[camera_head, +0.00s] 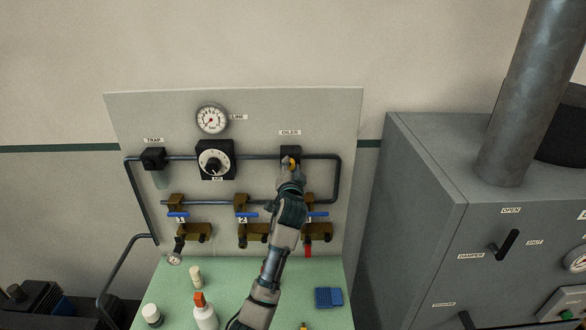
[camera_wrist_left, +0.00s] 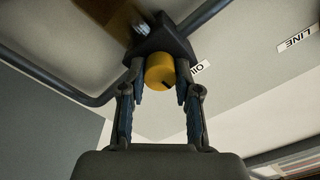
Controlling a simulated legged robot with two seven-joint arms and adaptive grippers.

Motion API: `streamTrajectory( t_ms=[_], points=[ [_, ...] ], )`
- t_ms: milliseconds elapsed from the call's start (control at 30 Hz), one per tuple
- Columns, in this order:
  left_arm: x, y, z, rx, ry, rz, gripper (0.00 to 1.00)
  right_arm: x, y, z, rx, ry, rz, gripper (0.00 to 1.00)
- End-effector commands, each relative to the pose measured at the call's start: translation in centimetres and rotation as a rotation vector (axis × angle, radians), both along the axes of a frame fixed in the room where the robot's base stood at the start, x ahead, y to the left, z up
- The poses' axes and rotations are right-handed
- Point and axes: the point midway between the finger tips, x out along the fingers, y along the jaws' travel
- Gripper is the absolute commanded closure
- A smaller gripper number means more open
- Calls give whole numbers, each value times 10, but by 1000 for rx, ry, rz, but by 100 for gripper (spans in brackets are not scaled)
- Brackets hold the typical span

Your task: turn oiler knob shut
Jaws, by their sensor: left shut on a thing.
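The oiler (camera_head: 290,151) is a black block on the pipe at the right of the wall panel, under a label reading OILER. Its yellow knob (camera_head: 292,162) is partly hidden by my gripper in the head view. In the left wrist view the knob (camera_wrist_left: 160,72) is a yellow cylinder with a dark mark on its face, below the black oiler body (camera_wrist_left: 160,40). My left gripper (camera_head: 291,171) reaches up to it, with a finger on either side, shut on the knob. My right gripper is not in view.
The panel also carries a gauge (camera_head: 211,119), a black dial regulator (camera_head: 215,160), a trap (camera_head: 154,158) and blue-handled valves (camera_head: 246,214) below. Bottles (camera_head: 204,312) and a blue block (camera_head: 328,297) stand on the green bench. A grey cabinet (camera_head: 425,200) stands at the right.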

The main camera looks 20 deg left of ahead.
Motion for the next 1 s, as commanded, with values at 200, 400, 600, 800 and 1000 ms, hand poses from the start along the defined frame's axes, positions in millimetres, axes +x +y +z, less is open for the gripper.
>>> streamTrajectory(
  t_ms=[200, 400, 600, 800, 1000],
  points=[
    [2, 1, -11, -16, 18, 5, 100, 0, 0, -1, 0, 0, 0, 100],
    [2, -1, -11, -16, 20, 3, 100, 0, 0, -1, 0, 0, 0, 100],
    [2, -2, -10, -14, 17, 2, 43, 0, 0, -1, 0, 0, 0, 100],
    [1, -4, -6, -12, 10, 0, 43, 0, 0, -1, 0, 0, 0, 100],
    [-8, -7, -4, -12, 5, -1, 43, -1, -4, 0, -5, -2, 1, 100]
  ],
)
